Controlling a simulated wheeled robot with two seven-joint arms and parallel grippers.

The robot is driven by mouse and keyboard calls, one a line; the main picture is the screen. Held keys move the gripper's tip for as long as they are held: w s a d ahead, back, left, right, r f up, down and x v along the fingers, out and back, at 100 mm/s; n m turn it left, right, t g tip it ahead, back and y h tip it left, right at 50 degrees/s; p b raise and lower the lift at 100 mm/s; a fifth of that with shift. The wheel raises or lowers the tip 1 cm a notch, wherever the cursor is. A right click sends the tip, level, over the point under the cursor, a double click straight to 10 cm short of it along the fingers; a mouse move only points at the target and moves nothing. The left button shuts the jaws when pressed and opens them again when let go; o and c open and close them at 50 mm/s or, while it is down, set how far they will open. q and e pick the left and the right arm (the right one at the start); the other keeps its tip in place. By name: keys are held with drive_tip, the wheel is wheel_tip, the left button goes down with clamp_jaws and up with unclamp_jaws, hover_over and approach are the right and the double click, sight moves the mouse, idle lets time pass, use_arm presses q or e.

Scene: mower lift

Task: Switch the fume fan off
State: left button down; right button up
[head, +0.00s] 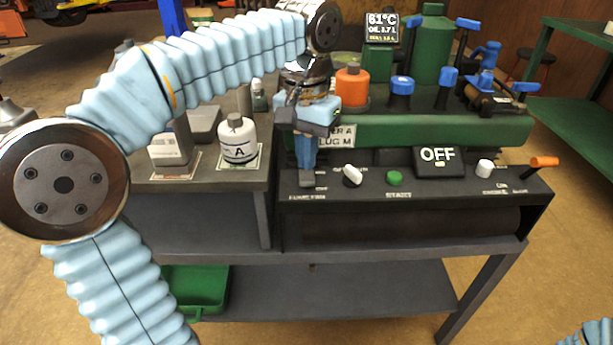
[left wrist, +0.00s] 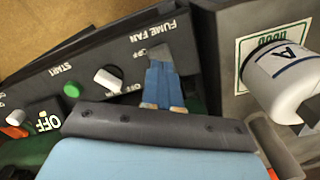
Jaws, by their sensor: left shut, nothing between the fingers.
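The fume fan label (left wrist: 153,27) is on the black control panel (head: 430,192), at its left end in the head view. My left gripper (head: 306,178) is shut and empty, pointing down at this end of the panel. Its blue fingers also show in the left wrist view (left wrist: 160,62), right beside the label and a small OFF mark. The fume fan switch itself is hidden behind the fingers, so I cannot tell its position or whether they touch it. My right gripper is out of view.
To the right on the panel are a white knob (head: 352,176), a green START button (head: 394,178), an OFF display (head: 438,160), another white knob (head: 484,168) and an orange-tipped lever (head: 543,162). A white bottle marked A (head: 238,140) stands on the left bench.

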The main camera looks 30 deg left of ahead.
sight(307, 178)
use_arm(q)
drive_tip(key=shift+f+b, duration=0.9)
drive_tip(key=shift+f, duration=0.4)
idle(0.9)
drive_tip(key=shift+r+p, duration=0.35)
wheel_tip(307, 178, up, 2)
drive_tip(key=shift+r+p, duration=0.2)
drive_tip(key=shift+p, duration=1)
wheel_tip(307, 178, up, 2)
drive_tip(key=shift+r+p, duration=0.1)
drive_tip(key=shift+p, duration=1.05)
drive_tip(key=shift+r+p, duration=0.6)
drive_tip(key=shift+r, duration=0.3)
drive_tip(key=shift+f, duration=0.1)
